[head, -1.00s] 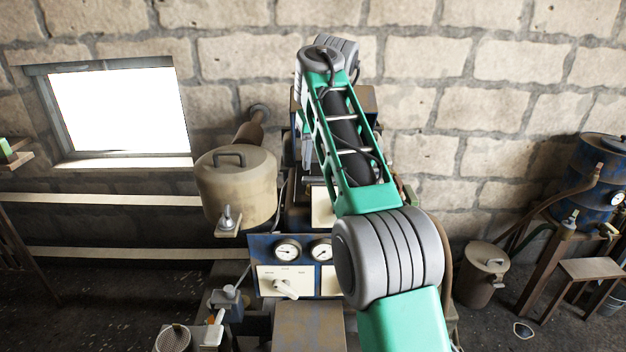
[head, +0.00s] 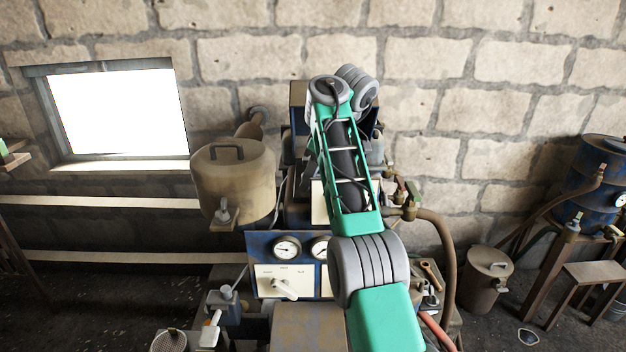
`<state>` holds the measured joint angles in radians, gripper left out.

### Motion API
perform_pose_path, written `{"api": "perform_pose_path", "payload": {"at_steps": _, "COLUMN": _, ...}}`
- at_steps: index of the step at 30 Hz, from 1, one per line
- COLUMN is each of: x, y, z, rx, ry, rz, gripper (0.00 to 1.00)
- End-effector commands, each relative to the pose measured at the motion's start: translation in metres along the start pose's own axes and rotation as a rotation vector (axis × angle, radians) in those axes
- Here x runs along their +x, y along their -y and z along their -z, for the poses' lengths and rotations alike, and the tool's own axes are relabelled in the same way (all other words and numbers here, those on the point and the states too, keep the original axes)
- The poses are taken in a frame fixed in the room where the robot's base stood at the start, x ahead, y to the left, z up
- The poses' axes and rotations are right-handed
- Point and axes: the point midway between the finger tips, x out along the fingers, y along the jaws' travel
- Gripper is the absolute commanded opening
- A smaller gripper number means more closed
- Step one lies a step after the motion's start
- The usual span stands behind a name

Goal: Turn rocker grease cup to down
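My green and grey arm reaches forward over the engine (head: 300,218) in the middle of the head view. My gripper does not show; the far end of the arm and the engine's top block hide that area. I cannot pick out the rocker grease cup with certainty. Small valve-like fittings (head: 405,192) with red and green parts show just right of my arm, on the engine's right side.
A control panel (head: 264,250) with gauges and a white lever faces me. A lidded tan tank (head: 234,180) stands left of the engine. A brown hose (head: 446,250) curves down at right. A bin (head: 485,280) and blue drum (head: 597,175) stand farther right.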

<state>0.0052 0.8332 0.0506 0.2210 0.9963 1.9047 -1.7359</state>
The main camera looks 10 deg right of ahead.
Motion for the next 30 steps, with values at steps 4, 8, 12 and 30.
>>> {"api": "perform_pose_path", "payload": {"at_steps": 4, "x": -0.0003, "y": 0.0000, "z": 0.0002, "rx": 0.000, "ry": 0.000, "rz": 0.000, "gripper": 0.44}}
{"api": "perform_pose_path", "payload": {"at_steps": 8, "x": -0.0003, "y": 0.0001, "z": 0.0002, "rx": 0.000, "ry": 0.000, "rz": 0.000, "gripper": 0.35}}
{"api": "perform_pose_path", "payload": {"at_steps": 12, "x": -0.0004, "y": 0.0001, "z": 0.0002, "rx": 0.000, "ry": 0.000, "rz": 0.000, "gripper": 0.23}}
{"api": "perform_pose_path", "payload": {"at_steps": 30, "x": -0.0002, "y": 0.0003, "z": 0.0003, "rx": 0.001, "ry": 0.000, "rz": 0.000, "gripper": 0.00}}
